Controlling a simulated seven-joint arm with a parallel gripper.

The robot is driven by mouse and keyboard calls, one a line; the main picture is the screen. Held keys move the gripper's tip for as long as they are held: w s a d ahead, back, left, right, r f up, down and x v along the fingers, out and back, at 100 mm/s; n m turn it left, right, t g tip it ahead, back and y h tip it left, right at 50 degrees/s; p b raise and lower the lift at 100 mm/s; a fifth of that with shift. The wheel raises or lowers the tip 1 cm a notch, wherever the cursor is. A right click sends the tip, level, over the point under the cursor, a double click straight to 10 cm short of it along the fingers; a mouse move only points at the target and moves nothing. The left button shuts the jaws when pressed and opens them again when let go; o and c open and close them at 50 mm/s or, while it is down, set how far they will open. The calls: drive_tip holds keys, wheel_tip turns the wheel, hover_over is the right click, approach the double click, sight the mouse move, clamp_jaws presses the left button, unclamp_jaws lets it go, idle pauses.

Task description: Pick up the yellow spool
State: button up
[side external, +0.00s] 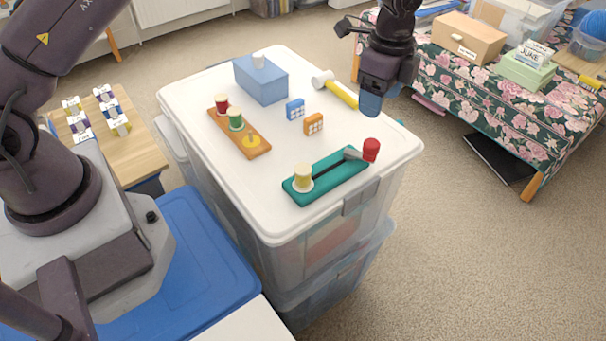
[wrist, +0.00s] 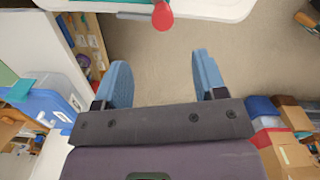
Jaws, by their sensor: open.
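The yellow spool (side external: 303,178) stands upright on the near left end of a teal tray (side external: 335,180) on the white bin lid. My gripper (side external: 370,104) is raised at the right side of the lid in the side view, well apart from the spool. In the wrist view, my gripper (wrist: 163,78) has its two blue fingers spread, with only carpet showing between them. I do not make out the yellow spool in the wrist view.
A red-ended tool (side external: 371,150) lies at the tray's right end; its red end shows in the wrist view (wrist: 162,17). An orange board (side external: 252,149) holds a red spool (side external: 222,103) and a green spool (side external: 236,119).

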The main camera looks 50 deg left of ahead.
drive_tip(key=s+f+g+y, duration=0.2)
drive_tip(key=s+f+y, duration=0.1)
drive_tip(key=s+f, duration=0.3)
drive_tip(key=m+y, duration=0.1)
drive_tip(key=y, duration=0.2)
approach(298, 175)
drive_tip(key=a+f, duration=0.1)
drive_tip(key=w+a+f, duration=0.1)
drive_tip(key=f, duration=0.1)
drive_tip(key=shift+w+a, duration=0.25)
drive_tip(key=shift+a, duration=0.05)
drive_tip(key=s+a+f+m+t+y, duration=0.1)
drive_tip(key=s+m+t+y, duration=0.1)
drive_tip(key=s+t+y, duration=0.1)
drive_tip(key=s+a+m+t+y, duration=0.1)
drive_tip(key=s+m+t+y, duration=0.1)
drive_tip(key=s+m+t, duration=0.1)
drive_tip(key=s+a+f+m+t+y, duration=0.1)
drive_tip(key=s+m+t+y, duration=0.1)
drive_tip(key=s+t+y, duration=0.1)
drive_tip(key=shift+s+a+f+t+y, duration=0.2)
drive_tip(key=shift+s+f+t+y, duration=0.15)
drive_tip(key=shift+s, duration=0.2)
drive_tip(key=s+d+f+m+t+h, duration=0.3)
drive_tip(key=s+d+m+t+h, duration=0.1)
drive_tip(key=m+t+h, duration=0.6)
drive_tip(key=x, duration=1.2)
drive_tip(key=shift+w+a, duration=0.15)
drive_tip(key=shift+w, duration=0.1)
drive_tip(key=c, duration=1.1)
